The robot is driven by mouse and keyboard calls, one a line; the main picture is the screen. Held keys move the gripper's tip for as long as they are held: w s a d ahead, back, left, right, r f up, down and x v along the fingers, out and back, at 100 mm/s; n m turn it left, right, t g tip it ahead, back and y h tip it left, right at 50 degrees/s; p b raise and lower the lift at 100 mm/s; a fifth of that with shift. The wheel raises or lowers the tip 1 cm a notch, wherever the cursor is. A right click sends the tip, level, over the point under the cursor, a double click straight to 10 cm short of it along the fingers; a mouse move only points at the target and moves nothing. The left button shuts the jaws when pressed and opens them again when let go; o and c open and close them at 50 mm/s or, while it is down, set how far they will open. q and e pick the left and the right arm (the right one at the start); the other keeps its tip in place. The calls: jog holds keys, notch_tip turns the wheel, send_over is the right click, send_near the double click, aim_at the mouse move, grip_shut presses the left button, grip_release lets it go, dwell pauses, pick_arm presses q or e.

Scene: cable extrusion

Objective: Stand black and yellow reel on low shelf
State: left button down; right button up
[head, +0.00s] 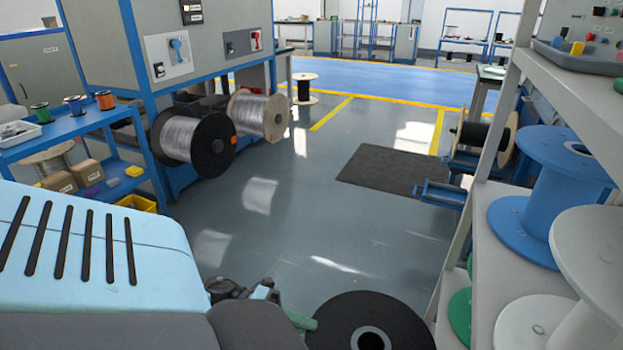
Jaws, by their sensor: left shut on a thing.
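A reel with a round black flange (334,323) shows at the bottom centre, cut off by the lower edge. Its flange faces up towards me, with a pale ring around a dark centre hole; no yellow shows on it. My left gripper (302,321) is at the flange's left edge, shut on the reel; my own arm hides much of the jaws. The shelf rack (484,250) stands at the right. Its lowest part is mostly out of view. My right gripper is not in view.
A blue reel (540,215) and a white reel (590,255) stand on the rack's middle shelf. Part of a green reel (459,318) shows lower down, behind the rack post. A dark mat (390,170) lies on open floor ahead. A blue cart (90,125) stands left.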

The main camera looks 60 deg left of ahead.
aim_at(318, 330)
pick_arm(q)
jog(key=shift+r, duration=0.1)
jog(key=shift+x, duration=1.6)
jog(key=shift+s+d+r+p+x, duration=0.15)
jog(key=shift+s+d+x, duration=0.25)
jog(key=shift+x, duration=2.95)
jog(key=shift+s+d+r+p+x, duration=0.1)
jog(key=shift+s+d+x, duration=0.3)
jog(key=shift+x, duration=3)
jog(key=shift+s+d+r+p+x, duration=0.15)
jog(key=shift+s+d+x, duration=0.25)
jog(key=shift+x, duration=2.95)
jog(key=w+d, duration=0.1)
jog(key=w+d+f+b, duration=0.1)
jog(key=d, duration=0.1)
jog(key=w+d+f, duration=0.1)
jog(key=shift+d+f+b, duration=0.1)
jog(key=shift+d+b, duration=0.15)
jog(key=shift+b, duration=0.15)
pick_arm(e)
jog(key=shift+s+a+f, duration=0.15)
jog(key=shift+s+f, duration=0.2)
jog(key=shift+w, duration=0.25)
pick_arm(q)
jog(key=shift+f, duration=0.35)
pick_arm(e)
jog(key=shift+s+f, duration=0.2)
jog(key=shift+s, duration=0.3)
